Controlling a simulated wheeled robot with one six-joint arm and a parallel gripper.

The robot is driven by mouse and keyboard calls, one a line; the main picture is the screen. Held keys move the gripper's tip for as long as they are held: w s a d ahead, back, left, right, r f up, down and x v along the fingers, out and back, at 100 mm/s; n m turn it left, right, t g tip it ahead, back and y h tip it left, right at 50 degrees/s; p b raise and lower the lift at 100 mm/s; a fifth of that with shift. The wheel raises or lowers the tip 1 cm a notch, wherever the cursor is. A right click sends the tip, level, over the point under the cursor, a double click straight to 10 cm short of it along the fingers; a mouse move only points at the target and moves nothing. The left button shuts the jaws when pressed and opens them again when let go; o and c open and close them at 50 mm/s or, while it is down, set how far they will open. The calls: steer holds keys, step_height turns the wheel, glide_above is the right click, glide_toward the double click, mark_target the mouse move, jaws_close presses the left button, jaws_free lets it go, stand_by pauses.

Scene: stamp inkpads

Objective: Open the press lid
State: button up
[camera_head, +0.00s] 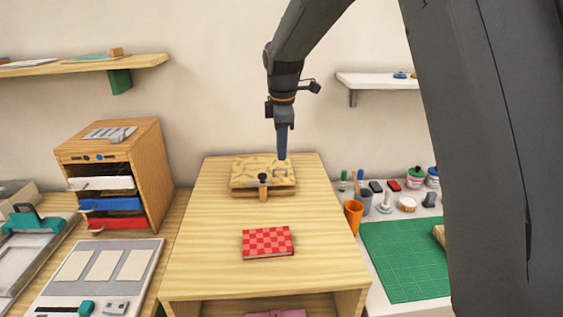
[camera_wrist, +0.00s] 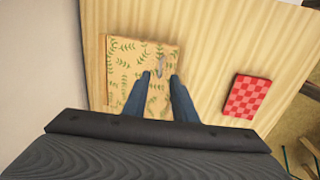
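The press (camera_head: 245,177) sits at the back of the wooden cabinet top, its lid (camera_wrist: 122,70) patterned with green leaves and lying flat, apparently closed. A dark knob with a wooden stem (camera_head: 263,182) stands at its front edge. My gripper (camera_head: 282,156) points down over the right rear part of the lid. I cannot tell whether the fingertips touch the lid.
A red checkered book (camera_head: 267,243) lies in front of the press on the wooden top (camera_head: 205,255). A drawer unit (camera_head: 150,165) stands to the left. An orange cup (camera_head: 353,215) and a green cutting mat (camera_head: 405,260) are to the right. The wall is close behind.

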steer(key=p, duration=0.1)
glide_above(281, 178)
steer(key=shift+w+f, duration=0.1)
steer(key=shift+f, duration=2.8)
steer(key=shift+c, duration=0.3)
jaws_close()
